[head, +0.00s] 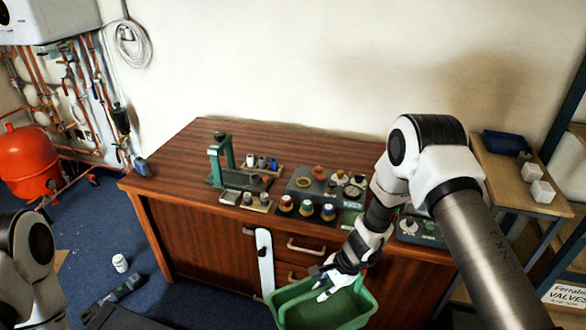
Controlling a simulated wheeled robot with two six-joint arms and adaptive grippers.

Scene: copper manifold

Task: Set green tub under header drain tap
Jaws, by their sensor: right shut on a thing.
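The green tub (330,308) is at the bottom centre, in front of the wooden cabinet's drawers. It is an open-topped, roughly rectangular tub, and its lower part is cut off by the frame edge. My right gripper (324,286) reaches down from the right and is shut on the tub at its far side. The copper pipework (88,85) runs along the wall at the far left, well away from the tub. I cannot pick out the header drain tap among the pipes.
A wooden cabinet (200,235) carries a green press, caps and small fittings. A red tank (28,162) stands below the pipes. A shelf rack stands at right.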

